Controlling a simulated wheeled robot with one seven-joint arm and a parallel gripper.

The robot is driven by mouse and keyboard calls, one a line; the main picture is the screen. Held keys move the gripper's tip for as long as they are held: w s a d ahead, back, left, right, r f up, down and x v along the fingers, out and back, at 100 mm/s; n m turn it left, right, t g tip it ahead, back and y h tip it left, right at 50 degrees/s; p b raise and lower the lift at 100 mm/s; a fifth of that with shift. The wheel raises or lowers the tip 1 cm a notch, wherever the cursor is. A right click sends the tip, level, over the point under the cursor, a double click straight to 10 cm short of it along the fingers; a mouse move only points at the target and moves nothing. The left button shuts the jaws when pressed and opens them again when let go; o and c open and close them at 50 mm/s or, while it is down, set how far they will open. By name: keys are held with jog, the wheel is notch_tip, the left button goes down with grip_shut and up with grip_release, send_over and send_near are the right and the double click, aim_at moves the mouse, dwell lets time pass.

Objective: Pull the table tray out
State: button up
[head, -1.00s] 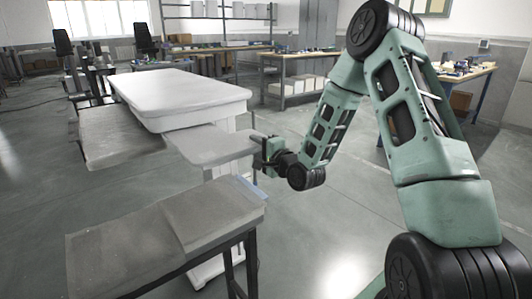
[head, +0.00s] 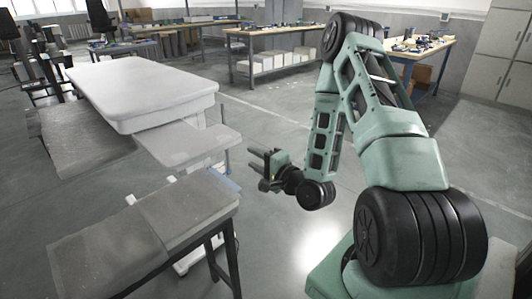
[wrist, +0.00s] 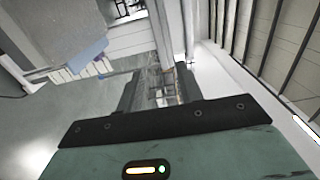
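The white table (head: 140,88) stands at left in the head view, with a thick rounded top. The table tray (head: 190,143), a flat pale panel, sticks out from under the table's near end. My gripper (head: 256,159) is to the right of the tray's outer edge, with clear floor showing between them. Its two dark fingers are apart and hold nothing. In the wrist view the dark fingers (wrist: 160,88) also stand apart, with a pale upright surface beyond them. I cannot make out the tray for certain in the wrist view.
A grey padded bench (head: 150,230) with dark legs stands close in front of the tray. A grey slab (head: 85,145) lies along the table's left side. Workbenches (head: 270,50) line the back. The floor (head: 270,225) right of the bench is open.

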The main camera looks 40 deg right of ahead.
jog(key=shift+s+p, duration=1.6)
jog(key=shift+s, duration=0.45)
